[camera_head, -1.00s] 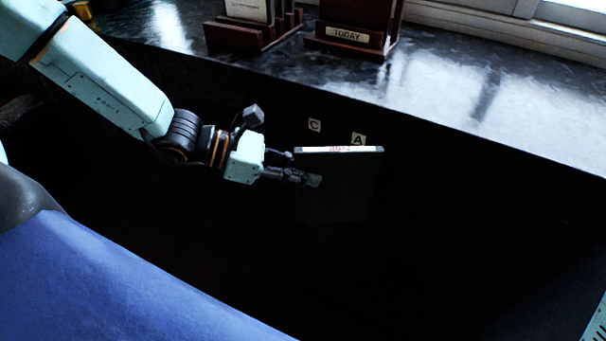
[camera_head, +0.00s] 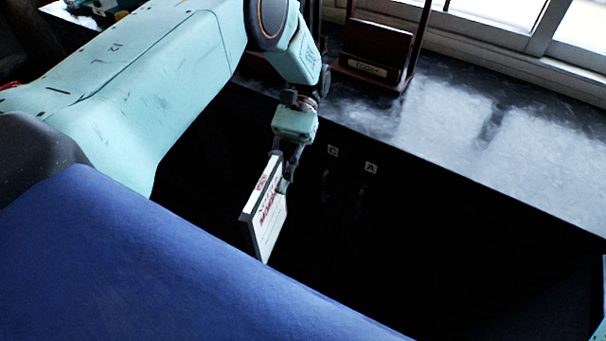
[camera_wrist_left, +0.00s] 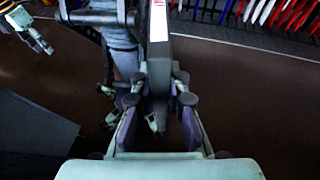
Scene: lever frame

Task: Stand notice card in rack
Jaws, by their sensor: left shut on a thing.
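My left gripper (camera_head: 284,178) points down over the dark area in front of the counter and is shut on the notice card (camera_head: 266,225). The card is a thin white panel with red writing and a dark edge, held tilted, its lettered face showing. In the left wrist view the card (camera_wrist_left: 158,22) shows as a narrow pale strip with a dark side, beyond the fingers (camera_wrist_left: 158,125). A dark reddish wooden rack (camera_head: 375,45) with a small "TODAY" plate (camera_head: 368,69) stands on the counter, beyond the gripper and to its right.
The dark stone counter (camera_head: 470,140) has free room right of the rack, beneath a window frame (camera_head: 480,40). Small tags "C" (camera_head: 333,150) and "A" (camera_head: 371,167) are on the dark counter front. My left arm hides the counter's left part.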

